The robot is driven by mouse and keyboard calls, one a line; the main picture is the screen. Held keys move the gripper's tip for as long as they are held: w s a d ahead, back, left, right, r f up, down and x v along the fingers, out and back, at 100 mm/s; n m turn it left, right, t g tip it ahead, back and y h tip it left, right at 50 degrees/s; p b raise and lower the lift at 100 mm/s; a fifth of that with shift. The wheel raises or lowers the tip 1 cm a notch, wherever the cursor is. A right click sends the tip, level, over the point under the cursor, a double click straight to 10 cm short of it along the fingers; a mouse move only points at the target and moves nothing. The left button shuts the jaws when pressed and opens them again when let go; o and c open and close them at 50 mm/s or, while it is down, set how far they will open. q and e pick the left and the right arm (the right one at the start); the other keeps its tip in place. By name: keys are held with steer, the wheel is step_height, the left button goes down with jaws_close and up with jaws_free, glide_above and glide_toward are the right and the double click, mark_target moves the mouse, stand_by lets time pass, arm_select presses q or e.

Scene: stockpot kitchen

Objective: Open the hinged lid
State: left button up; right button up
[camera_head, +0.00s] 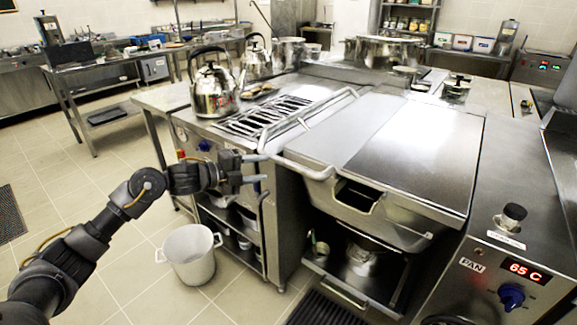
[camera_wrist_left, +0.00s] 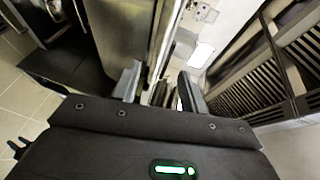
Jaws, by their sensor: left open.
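The hinged lid (camera_head: 424,140) is a wide flat steel cover. It lies shut on the braising pan (camera_head: 385,218), whose front has a spout-like opening. A steel bar handle (camera_head: 312,114) runs along the left side of the lid. My left gripper (camera_head: 262,168) is open and empty, left of the pan's front left corner, with its fingers pointing right. It appears apart from the bar and lid. In the left wrist view its two fingers (camera_wrist_left: 160,86) are spread with nothing held between them. My right gripper is not in view.
A slotted stove top (camera_head: 262,117) with kettles (camera_head: 214,90) stands left of the pan. A pot (camera_head: 190,254) sits on the floor below my left arm. A control panel (camera_head: 508,262) reading 65 C is at the right. Open tiled floor lies at the left.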

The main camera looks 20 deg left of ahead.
mark_target(284, 164)
arm_select(q)
steer(key=x, duration=1)
steer(key=shift+w, duration=0.15)
jaws_close()
